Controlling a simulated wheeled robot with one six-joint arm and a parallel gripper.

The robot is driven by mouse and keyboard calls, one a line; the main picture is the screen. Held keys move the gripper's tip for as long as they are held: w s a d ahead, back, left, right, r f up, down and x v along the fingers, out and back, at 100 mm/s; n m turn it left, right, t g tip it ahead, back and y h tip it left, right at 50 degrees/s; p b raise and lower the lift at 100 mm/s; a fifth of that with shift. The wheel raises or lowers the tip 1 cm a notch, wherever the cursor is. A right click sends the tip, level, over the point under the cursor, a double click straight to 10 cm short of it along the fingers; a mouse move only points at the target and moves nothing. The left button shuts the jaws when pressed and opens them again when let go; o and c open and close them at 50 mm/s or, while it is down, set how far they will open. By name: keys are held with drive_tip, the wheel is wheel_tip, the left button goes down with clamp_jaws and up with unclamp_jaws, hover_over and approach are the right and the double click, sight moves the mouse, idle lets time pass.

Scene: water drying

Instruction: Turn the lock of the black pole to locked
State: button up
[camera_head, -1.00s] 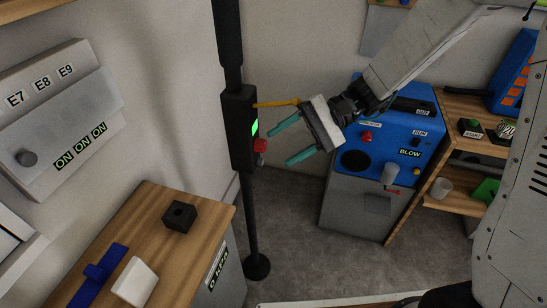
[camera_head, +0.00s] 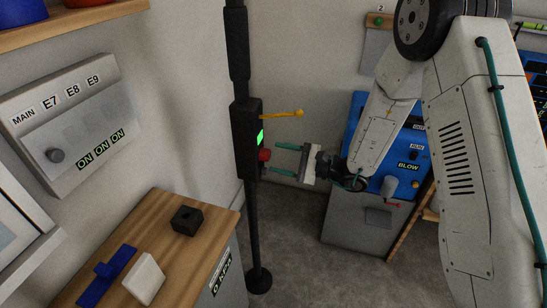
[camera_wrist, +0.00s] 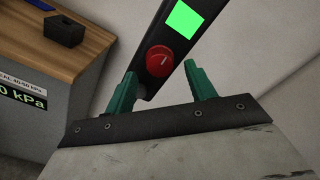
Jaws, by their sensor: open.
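The black pole (camera_head: 254,225) stands upright from floor to above the view, with a black box (camera_head: 245,140) at mid height. The box carries a green lit panel (camera_head: 260,137), a yellow lever (camera_head: 284,114) sticking out to the right, and a red round knob (camera_head: 264,155). In the wrist view the red knob (camera_wrist: 159,61) has a pale mark on its face, below the green panel (camera_wrist: 184,19). My gripper (camera_head: 273,160) is open, its teal fingers pointing left at the knob. In the wrist view the fingers (camera_wrist: 163,82) stand apart with the knob ahead between them; contact is not clear.
A wooden-topped cabinet (camera_head: 222,210) with a black block (camera_head: 187,220), a blue part (camera_head: 107,275) and a white block (camera_head: 144,278) stands left of the pole. A grey breaker box (camera_head: 70,128) is on the wall. A blue blower machine (camera_head: 362,130) stands behind my arm.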

sight(265, 155)
drive_tip(key=shift+x, duration=1.2)
drive_tip(key=shift+c, duration=0.3)
drive_tip(key=c, duration=0.9)
